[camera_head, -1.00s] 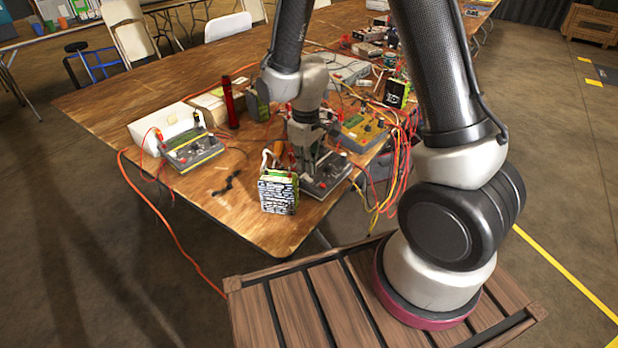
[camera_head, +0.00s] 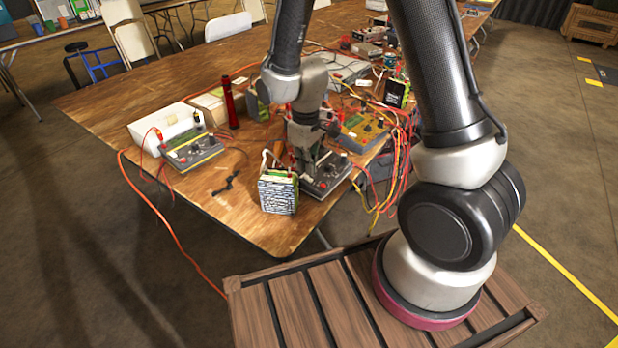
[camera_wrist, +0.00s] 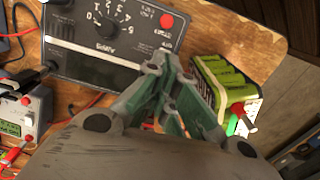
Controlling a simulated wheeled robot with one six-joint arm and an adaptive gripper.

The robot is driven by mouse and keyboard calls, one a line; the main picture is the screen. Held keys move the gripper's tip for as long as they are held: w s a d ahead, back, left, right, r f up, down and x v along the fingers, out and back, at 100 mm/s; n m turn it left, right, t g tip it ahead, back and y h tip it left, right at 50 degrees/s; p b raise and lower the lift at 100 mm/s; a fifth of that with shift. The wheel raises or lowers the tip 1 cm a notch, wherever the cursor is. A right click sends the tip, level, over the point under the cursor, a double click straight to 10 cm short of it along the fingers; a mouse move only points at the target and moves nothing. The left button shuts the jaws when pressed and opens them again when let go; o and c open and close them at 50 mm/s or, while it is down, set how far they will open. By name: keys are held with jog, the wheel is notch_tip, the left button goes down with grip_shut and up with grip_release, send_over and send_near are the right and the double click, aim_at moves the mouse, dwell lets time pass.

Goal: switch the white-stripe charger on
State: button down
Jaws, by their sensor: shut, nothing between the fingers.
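A dark grey charger (camera_head: 330,176) lies near the table's front corner. In the wrist view the same charger (camera_wrist: 105,50) shows a round dial, a red button (camera_wrist: 167,20) and a thin pale line across its face, which I take as the white stripe. My gripper (camera_head: 304,168) is over this charger's left part, pointing down. In the wrist view my gripper (camera_wrist: 166,62) is shut and empty, its fingertips near the charger's edge below the red button. Whether they touch the charger, I cannot tell. The fingers hide part of that edge.
A green-and-white battery pack (camera_head: 278,192) stands close beside the gripper; it also shows in the wrist view (camera_wrist: 225,85). A yellow-striped charger (camera_head: 192,150) lies left and a yellow charger (camera_head: 362,131) behind. Red and yellow cables hang at the right.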

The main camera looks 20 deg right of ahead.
aim_at(306, 176)
jog(key=shift+f, duration=0.95)
dwell(0.3)
jog(key=shift+r, duration=3.5)
jog(key=s+d+r+m+t, duration=0.2)
jog(key=s+d+r+m, duration=0.1)
jog(key=s+d+r, duration=0.4)
jog(key=s+d+r+m+t, duration=0.2)
jog(key=s+d+r+m, duration=0.2)
jog(key=s+d+r, duration=0.4)
jog(key=s+v, duration=0.1)
jog(key=v, duration=0.7)
